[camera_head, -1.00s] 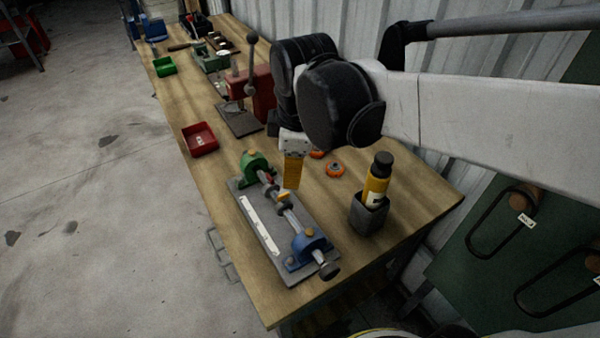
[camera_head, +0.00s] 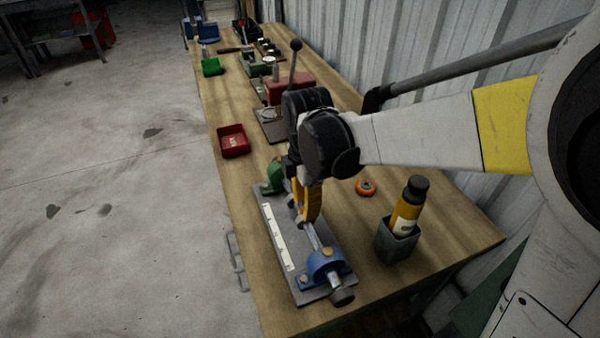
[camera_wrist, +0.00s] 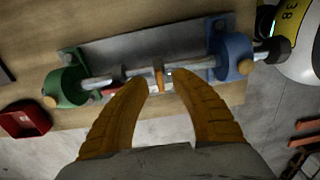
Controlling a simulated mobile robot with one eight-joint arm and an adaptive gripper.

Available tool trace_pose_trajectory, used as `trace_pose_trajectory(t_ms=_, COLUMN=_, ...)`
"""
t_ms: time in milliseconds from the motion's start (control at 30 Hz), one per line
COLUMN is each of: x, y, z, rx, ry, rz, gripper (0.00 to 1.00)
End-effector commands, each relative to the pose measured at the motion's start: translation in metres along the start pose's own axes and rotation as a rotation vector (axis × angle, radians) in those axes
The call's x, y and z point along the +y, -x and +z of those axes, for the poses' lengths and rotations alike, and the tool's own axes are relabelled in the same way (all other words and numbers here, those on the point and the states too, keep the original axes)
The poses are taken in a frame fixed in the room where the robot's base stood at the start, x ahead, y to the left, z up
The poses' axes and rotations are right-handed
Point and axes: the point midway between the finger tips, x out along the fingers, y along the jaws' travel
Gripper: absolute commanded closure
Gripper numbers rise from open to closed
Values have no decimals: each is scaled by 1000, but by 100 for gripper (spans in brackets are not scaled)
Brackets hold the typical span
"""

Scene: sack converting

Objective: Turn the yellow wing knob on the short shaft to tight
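The short shaft (camera_wrist: 195,64) runs between a green bearing block (camera_wrist: 66,88) and a blue bearing block (camera_wrist: 232,56) on a grey base plate. Whether the tips reach the knob's depth is unclear. In the head view, my gripper (camera_head: 308,212) points down over the shaft (camera_head: 311,237) and hides the knob. The blue block (camera_head: 325,265) shows in front.
A yellow bottle (camera_head: 405,210) stands in a dark holder (camera_head: 396,242) right of the fixture. An orange round part (camera_head: 366,188) lies nearby. A red tray (camera_head: 233,141) sits at the left bench edge. A red press (camera_head: 290,88) stands behind.

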Motion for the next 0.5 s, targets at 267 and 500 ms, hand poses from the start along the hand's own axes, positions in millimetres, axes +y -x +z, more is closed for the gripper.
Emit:
trace_pose_trajectory(t_ms=267, x=0, y=-8, z=0, rx=0, ry=-1, rz=0, gripper=70)
trace_pose_trajectory(t_ms=500, x=0, y=-7, z=0, rx=0, ry=-1, rz=0, gripper=100)
